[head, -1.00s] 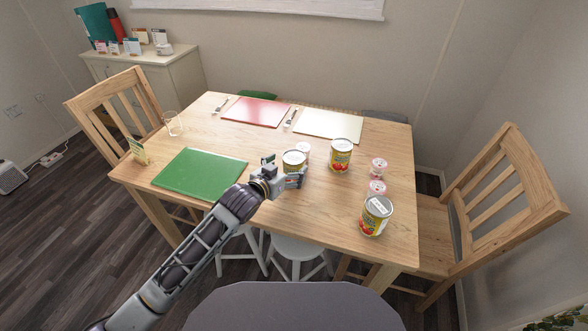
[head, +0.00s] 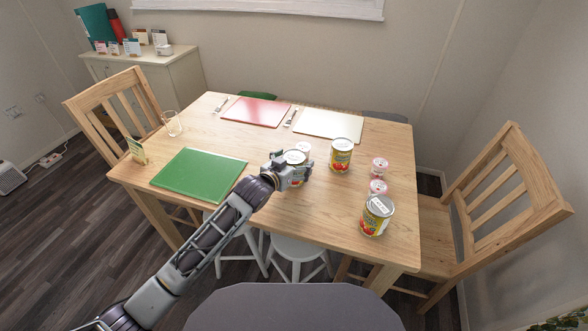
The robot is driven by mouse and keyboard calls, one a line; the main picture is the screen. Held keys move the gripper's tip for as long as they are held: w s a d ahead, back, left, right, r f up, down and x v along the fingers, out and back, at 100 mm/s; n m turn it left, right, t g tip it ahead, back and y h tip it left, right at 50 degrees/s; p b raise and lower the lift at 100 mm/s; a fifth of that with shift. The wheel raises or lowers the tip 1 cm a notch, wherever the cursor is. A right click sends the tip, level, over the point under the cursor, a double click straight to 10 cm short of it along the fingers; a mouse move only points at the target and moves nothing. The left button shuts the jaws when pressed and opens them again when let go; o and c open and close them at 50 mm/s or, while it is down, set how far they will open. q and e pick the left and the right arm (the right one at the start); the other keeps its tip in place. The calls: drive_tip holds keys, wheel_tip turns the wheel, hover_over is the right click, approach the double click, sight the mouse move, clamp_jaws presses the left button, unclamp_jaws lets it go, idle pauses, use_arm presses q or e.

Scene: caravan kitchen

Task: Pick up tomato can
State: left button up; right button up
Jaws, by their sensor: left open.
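Several tomato cans with yellow and red labels stand upright on the wooden table. One tomato can (head: 295,157) is at my left gripper (head: 291,166), which is open with its fingers around the can's near side; the gripper hides much of the label. A second can (head: 341,156) stands a little to the right, apart from the gripper. A third can (head: 375,216) stands near the table's front right. My right gripper is not in view.
The wooden table (head: 260,205) also bears a green board (head: 200,172), a red board (head: 256,111) and a cream board (head: 329,123). Small pink-and-white tubs (head: 380,166) stand by the right cans. A glass (head: 172,123) is at the left. A wooden chair (head: 505,190) stands at the right.

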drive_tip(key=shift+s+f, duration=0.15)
use_arm(q)
drive_tip(key=shift+c, duration=0.9)
drive_tip(key=shift+r, duration=0.1)
drive_tip(key=c, duration=1.3)
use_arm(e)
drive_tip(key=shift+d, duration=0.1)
use_arm(q)
drive_tip(key=shift+r, duration=0.45)
drive_tip(key=shift+r+p, duration=1)
drive_tip(key=shift+r, duration=3.55)
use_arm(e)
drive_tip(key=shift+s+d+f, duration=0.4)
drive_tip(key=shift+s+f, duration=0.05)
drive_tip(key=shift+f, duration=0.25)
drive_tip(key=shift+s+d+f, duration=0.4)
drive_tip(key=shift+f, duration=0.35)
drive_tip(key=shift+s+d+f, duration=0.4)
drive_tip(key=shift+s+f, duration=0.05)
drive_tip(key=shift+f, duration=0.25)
